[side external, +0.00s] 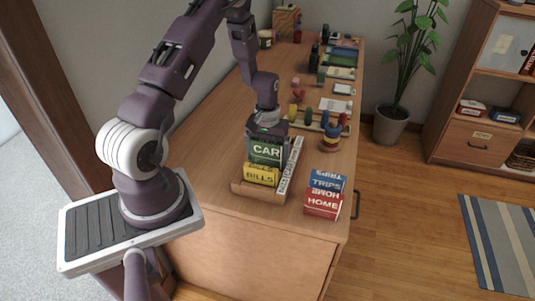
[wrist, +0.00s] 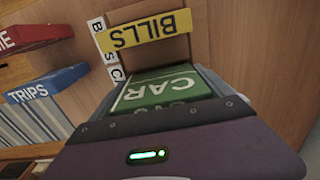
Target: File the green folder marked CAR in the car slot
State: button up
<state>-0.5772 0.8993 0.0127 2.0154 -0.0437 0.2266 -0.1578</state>
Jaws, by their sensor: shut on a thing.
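The green folder marked CAR (side external: 265,151) is upright in my gripper (side external: 268,131), directly behind the yellow BILLS folder (side external: 261,175) in the wooden sorter (side external: 245,190). My gripper is shut on its top edge. A white label strip (side external: 291,163) runs along the sorter's right side, beside the green folder. The green folder's lower part is hidden behind BILLS, so I cannot tell how deep it sits. In the wrist view the CAR folder (wrist: 160,88) lies between my gripper (wrist: 165,112) and the BILLS folder (wrist: 142,32).
A blue TRIPS folder (side external: 327,181) and a red HOME folder (side external: 323,203) lie at the table's front right. The table left of the sorter is clear.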

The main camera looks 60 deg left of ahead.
aim_at(268, 141)
jog(key=shift+f, duration=0.55)
jog(key=o, duration=1.1)
notch_tip(268, 141, up, 7)
